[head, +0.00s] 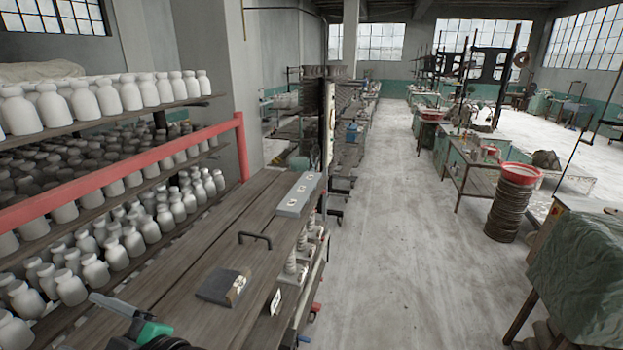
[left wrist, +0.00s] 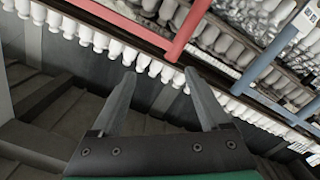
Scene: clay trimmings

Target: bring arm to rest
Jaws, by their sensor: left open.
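My left gripper (head: 108,303) is at the bottom left of the head view, in front of the wooden bench and the lower bottle rows. One grey finger and part of the green body show there. In the left wrist view its two grey fingers (left wrist: 160,74) are spread apart with nothing between them. Rows of white bottles and a red rail lie beyond the fingertips, apart from them. My right gripper is in neither view. I cannot make out any clay trimmings.
A shelf rack of white bottles (head: 130,92) with a red rail (head: 120,172) stands left. The wooden bench (head: 190,255) holds a dark block (head: 223,287), a black handle (head: 255,239) and a long grey box (head: 298,195). The aisle floor (head: 385,220) is clear.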

